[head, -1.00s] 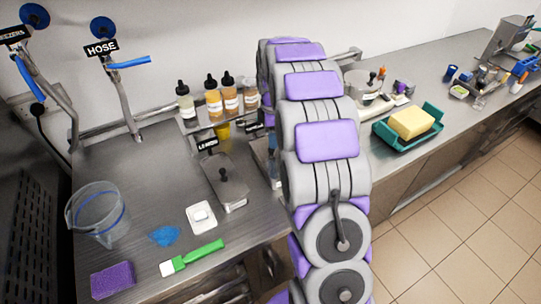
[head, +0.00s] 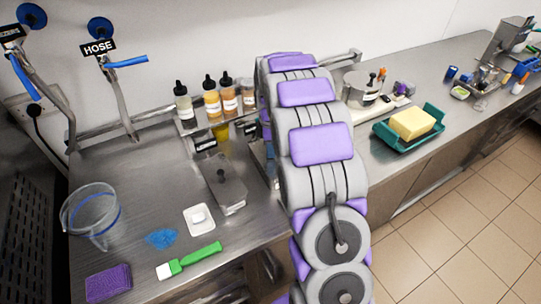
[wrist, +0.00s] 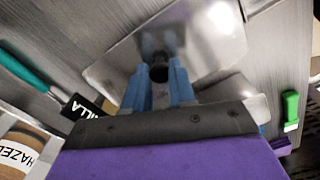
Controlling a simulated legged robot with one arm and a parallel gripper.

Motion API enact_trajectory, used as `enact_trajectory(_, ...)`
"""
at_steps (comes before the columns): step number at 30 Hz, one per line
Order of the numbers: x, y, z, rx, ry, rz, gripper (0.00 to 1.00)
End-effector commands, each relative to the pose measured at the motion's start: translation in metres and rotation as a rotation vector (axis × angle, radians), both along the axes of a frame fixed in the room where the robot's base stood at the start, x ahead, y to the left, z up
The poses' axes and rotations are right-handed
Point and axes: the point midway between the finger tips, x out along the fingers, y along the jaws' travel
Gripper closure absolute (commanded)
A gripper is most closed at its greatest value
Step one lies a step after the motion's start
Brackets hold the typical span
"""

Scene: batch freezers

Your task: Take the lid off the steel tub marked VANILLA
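In the wrist view, a shiny steel lid (wrist: 215,45) with a dark knob (wrist: 159,73) lies under my gripper. A black tag ending in "ILLA" (wrist: 88,108) stands at its edge. My gripper (wrist: 160,82) has two blue fingers, apart, one on each side of the knob. I cannot tell whether they touch it. In the head view, my arm hides my gripper and most of this tub; only a steel edge (head: 262,160) shows left of the arm. Another lidded steel tub (head: 226,186) with a dark knob stands left of it, its black tag reading like LEMON (head: 206,145).
Several dropper bottles (head: 212,103) stand on a rack behind the tubs. A clear jug (head: 91,214), purple sponge (head: 108,283), green brush (head: 196,257) and white dish (head: 199,219) lie left. A teal tray (head: 392,140) with a yellow block is right. A HAZEL-labelled container (wrist: 22,155) is near my gripper.

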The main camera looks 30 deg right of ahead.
Motion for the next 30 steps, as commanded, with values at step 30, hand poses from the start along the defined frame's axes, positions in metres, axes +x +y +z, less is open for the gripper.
enact_trajectory(30, -0.002, 0.001, 0.038, 0.001, -0.001, -0.001, 1.00)
